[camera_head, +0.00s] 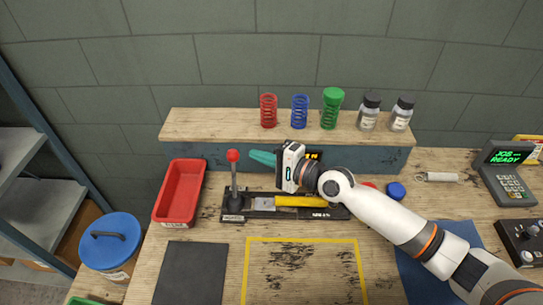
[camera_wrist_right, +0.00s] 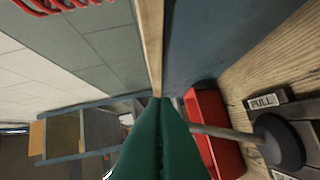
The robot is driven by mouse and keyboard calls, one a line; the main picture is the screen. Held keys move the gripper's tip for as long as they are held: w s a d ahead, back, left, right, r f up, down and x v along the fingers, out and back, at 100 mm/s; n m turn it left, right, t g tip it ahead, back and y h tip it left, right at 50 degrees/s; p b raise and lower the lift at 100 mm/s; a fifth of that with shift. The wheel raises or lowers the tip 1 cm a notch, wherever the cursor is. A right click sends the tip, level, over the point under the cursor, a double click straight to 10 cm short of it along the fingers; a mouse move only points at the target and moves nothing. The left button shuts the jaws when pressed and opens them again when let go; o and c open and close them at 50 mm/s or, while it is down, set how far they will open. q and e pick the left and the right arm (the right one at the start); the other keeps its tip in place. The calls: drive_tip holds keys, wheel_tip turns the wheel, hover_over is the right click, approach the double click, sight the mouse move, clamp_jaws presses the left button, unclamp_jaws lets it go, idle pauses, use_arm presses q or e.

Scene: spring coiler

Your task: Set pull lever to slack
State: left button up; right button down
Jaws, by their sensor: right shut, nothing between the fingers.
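The lever (camera_head: 233,178) has a red ball knob on a dark shaft and stands about upright at the left end of the black machine base (camera_head: 262,213). The right wrist view shows its grey shaft (camera_wrist_right: 225,133), round black boot (camera_wrist_right: 279,143) and a label reading PULL. My right gripper (camera_head: 250,155) has green fingers, shut and empty, pointing left. Their tips are just right of the knob in the head view, with a small gap. In the right wrist view the shut fingers (camera_wrist_right: 160,125) hide the knob end. My left gripper is not in view.
A red tray (camera_head: 160,208) lies left of the lever. A wooden shelf (camera_head: 215,125) behind carries red, blue and green springs and two jars. A yellow bar (camera_head: 300,201) lies along the machine. A dark mat (camera_head: 190,275) and a yellow-outlined area are in front.

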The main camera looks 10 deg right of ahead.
sight(233, 173)
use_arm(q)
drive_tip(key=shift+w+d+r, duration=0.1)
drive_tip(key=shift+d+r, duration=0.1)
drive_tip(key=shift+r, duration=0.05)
use_arm(e)
drive_tip(key=shift+x, duration=2.3)
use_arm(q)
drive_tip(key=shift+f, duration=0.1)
